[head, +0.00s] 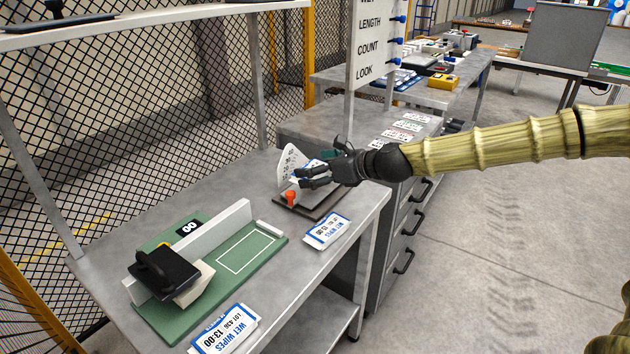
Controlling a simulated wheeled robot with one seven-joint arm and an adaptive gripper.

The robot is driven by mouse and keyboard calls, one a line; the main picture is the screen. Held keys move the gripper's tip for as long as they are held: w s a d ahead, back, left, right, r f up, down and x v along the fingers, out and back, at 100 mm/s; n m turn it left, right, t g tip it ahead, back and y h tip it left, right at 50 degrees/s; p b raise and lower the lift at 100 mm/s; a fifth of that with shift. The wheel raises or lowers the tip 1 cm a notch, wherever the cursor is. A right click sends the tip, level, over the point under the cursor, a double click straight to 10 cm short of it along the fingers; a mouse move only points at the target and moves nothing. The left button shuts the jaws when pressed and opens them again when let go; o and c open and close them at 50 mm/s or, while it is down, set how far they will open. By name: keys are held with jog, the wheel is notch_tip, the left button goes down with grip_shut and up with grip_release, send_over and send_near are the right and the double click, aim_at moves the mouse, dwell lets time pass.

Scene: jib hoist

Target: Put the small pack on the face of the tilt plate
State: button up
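The tilt plate device stands on the grey bench, with a dark base (325,208), an upright white plate with printed marks (289,160) and an orange knob (291,197). My gripper (312,176) is at the device, reaching in from the right, with its dark fingers over the base. A small white and blue pack (312,164) shows at the fingers, partly hidden by them. I cannot tell whether it rests on the plate's face or is gripped. My fingers also hide part of the plate.
Two wet wipes packs lie on the bench: one (327,232) before the device, one (225,331) at the front edge. A green board (190,318) with a grey rail (228,226) and black-handled block (165,272) is at left. A sign (372,45) stands behind.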

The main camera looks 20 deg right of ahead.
aim_at(324, 193)
jog(key=shift+w+f+b, duration=0.15)
jog(key=shift+f+b, duration=0.15)
jog(key=shift+f, duration=1.45)
jog(key=shift+f, duration=0.2)
jog(key=o, duration=0.7)
jog(key=shift+r, duration=0.1)
jog(key=shift+r, duration=0.15)
jog(key=v, duration=0.3)
jog(key=shift+d+p, duration=0.1)
jog(key=shift+p, duration=0.25)
jog(key=p+v, duration=0.2)
jog(key=v, duration=0.6)
jog(key=shift+s+d, duration=0.2)
jog(key=shift+s, duration=0.15)
